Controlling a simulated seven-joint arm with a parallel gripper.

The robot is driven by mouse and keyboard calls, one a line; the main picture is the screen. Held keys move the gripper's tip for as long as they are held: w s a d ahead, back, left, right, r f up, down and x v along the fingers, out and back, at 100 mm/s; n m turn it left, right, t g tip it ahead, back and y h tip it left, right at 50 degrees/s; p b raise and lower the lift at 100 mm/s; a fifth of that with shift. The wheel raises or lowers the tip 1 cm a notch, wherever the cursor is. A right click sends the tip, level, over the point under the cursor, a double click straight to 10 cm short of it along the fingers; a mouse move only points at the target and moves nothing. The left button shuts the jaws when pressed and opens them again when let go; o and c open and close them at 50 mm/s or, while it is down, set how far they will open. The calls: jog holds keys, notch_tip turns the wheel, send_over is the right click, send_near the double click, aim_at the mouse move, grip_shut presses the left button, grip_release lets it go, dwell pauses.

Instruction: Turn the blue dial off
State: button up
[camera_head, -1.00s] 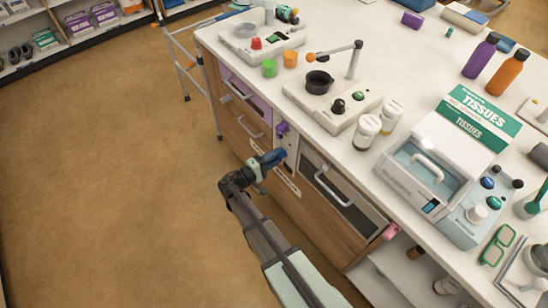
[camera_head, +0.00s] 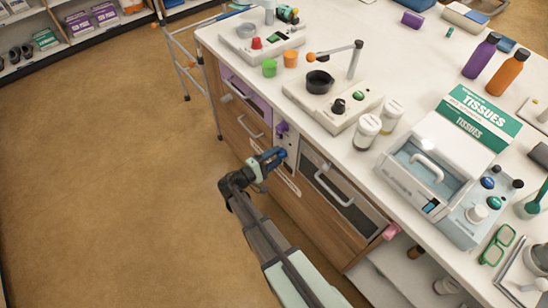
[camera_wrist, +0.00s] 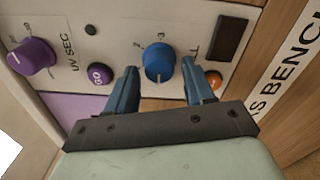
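The blue dial (camera_wrist: 159,62) is on the pale control panel, in the upper middle of the wrist view. Numbers, including 2 and 3, are printed around it. My gripper (camera_wrist: 160,78) is open, with one blue finger on each side of the dial. A narrow gap shows between each finger and the dial, and I see no clear contact. In the head view my gripper (camera_head: 276,156) reaches to the front of the cabinet under the counter, and the dial is hidden behind or merged with its fingers.
On the same panel are a purple knob (camera_wrist: 33,56), a purple GO button (camera_wrist: 99,73), an orange button (camera_wrist: 212,80) partly behind the right finger, and a dark square (camera_wrist: 232,36). A drawer handle (camera_head: 334,188) juts out right of my gripper. The floor at left is clear.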

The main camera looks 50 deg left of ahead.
jog(key=shift+o, duration=0.4)
jog(key=s, duration=1.3)
jog(key=shift+s, duration=0.35)
